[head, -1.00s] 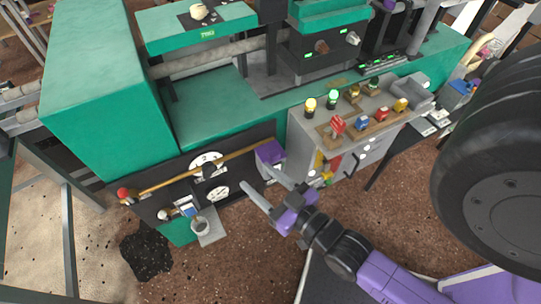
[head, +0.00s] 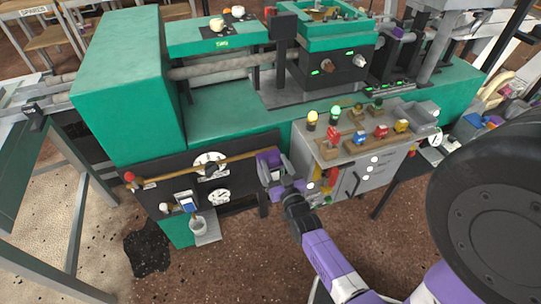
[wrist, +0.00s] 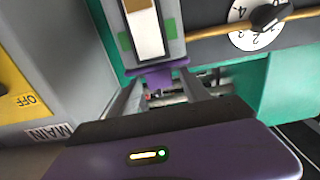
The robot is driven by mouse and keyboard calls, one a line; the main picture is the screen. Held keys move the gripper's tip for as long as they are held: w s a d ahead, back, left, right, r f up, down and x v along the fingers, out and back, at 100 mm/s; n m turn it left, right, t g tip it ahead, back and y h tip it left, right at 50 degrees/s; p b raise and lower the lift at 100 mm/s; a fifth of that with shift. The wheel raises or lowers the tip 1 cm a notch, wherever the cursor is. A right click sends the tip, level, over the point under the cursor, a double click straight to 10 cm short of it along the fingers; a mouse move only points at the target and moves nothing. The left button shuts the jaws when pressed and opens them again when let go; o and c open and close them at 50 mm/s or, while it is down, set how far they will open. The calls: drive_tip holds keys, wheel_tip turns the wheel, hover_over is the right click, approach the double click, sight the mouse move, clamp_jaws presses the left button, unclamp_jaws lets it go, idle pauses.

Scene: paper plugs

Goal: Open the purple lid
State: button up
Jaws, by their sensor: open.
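The purple lid (head: 268,156) is at the right end of the green machine's black front panel. My gripper (head: 274,172) is at the lid, with its two grey fingers apart, one toward each side of it. In the wrist view a purple piece (wrist: 155,77), which looks like the lid's edge, shows between and beyond the fingers (wrist: 160,92). A grey-framed part with a white strip (wrist: 146,35) stands above it. The fingers hide part of the lid in the head view, and I cannot tell whether they touch it.
A black panel with dials (head: 210,164) and a long wooden rod (head: 205,168) lies left of my gripper. A grey cabinet (head: 372,170) with coloured switches stands close on the right. A small grey cup (head: 198,227) sits low at the left. The floor in front is clear.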

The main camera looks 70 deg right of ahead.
sight(272, 158)
drive_tip(key=shift+x, duration=2.35)
clamp_jaws()
